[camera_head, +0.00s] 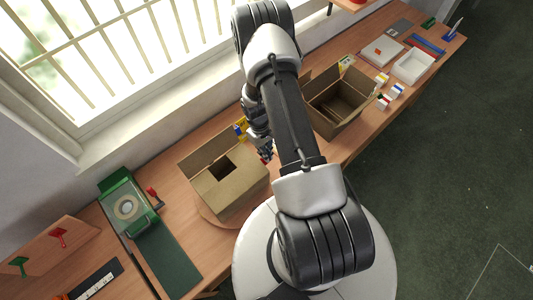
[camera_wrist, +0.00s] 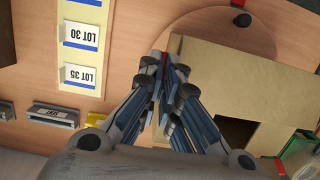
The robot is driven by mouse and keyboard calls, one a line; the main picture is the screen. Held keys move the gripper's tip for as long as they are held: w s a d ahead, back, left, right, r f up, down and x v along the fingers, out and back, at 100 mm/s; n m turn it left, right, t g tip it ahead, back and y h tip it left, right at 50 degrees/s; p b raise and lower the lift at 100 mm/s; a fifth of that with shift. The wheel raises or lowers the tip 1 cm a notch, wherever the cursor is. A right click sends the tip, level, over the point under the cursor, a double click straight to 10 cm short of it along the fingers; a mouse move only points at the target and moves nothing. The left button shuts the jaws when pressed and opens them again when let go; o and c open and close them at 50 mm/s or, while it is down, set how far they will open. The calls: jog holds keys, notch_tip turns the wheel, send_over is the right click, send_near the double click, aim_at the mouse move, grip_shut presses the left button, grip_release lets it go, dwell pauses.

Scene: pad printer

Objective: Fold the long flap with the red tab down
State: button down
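The open cardboard box (camera_head: 232,193) stands on a round wooden disc (camera_head: 207,217) left of my arm in the head view. One flap (camera_head: 203,148) stands up on its window side; other flaps lie inward around a dark opening. In the wrist view the tan cardboard top (camera_wrist: 245,80) fills the right, with the opening below. My gripper (camera_wrist: 167,64) is at the left edge of this cardboard, its fingertips together. A red sliver, likely the red tab (camera_wrist: 163,61), shows at the fingertips; whether it is gripped is unclear. In the head view my gripper (camera_head: 266,154) is beside the box's right end.
A second open box (camera_head: 341,112) stands right of my arm. A green pad printer (camera_head: 125,203) is left of the box. A yellow strip with LOT labels (camera_wrist: 80,45) lies on the wooden table. White trays (camera_head: 414,67) and small cartons are farther right.

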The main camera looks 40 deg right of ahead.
jog(key=shift+w+a+f+g+b, duration=0.15)
jog(key=shift+f+g+b, duration=0.2)
jog(key=shift+b, duration=0.3)
jog(key=shift+w+f+g+b, duration=0.2)
jog(key=shift+g+b, duration=0.15)
jog(key=shift+b, duration=0.25)
jog(key=c, duration=2.3)
grip_release()
jog(key=shift+r, duration=0.1)
jog(key=shift+o, duration=0.9)
jog(key=shift+r, duration=0.1)
jog(key=v, duration=1.2)
jog(key=shift+w, duration=0.15)
